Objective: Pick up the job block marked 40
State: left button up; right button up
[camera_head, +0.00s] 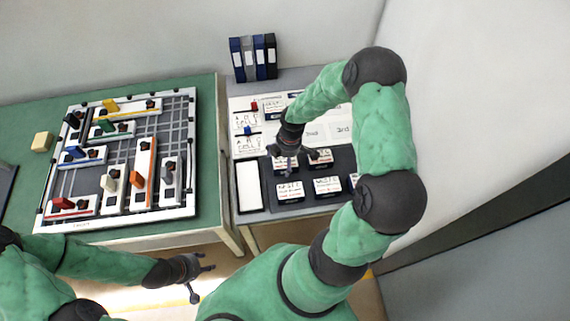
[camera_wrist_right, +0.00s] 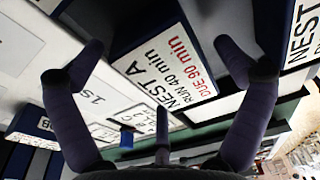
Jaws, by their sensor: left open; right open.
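In the right wrist view, a job block (camera_wrist_right: 168,72) with a white label reads "NEST A RUN 40 min", with "DUE 90 min" in red. It has dark blue sides and lies between the spread fingers of my right gripper (camera_wrist_right: 158,48), which is open and holds nothing. In the head view the right gripper (camera_head: 289,163) hangs over the back left of the dark tray, partly hiding a white-labelled block (camera_head: 279,163) there. Labels in the head view are too small to read surely. My left gripper (camera_head: 203,283) is open and empty, low in front of the tables.
More labelled blocks stand close by in the dark tray (camera_head: 262,178), including one at the back (camera_head: 320,157) and one in front (camera_head: 289,191). A white board (camera_head: 240,112) lies behind. On the green table (camera_head: 205,160) is a framed rack with coloured pieces. Binders (camera_head: 253,58) stand at the back.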

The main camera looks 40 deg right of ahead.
jog(key=shift+f, duration=0.25)
dwell(0.4)
jog(key=c, duration=1.2)
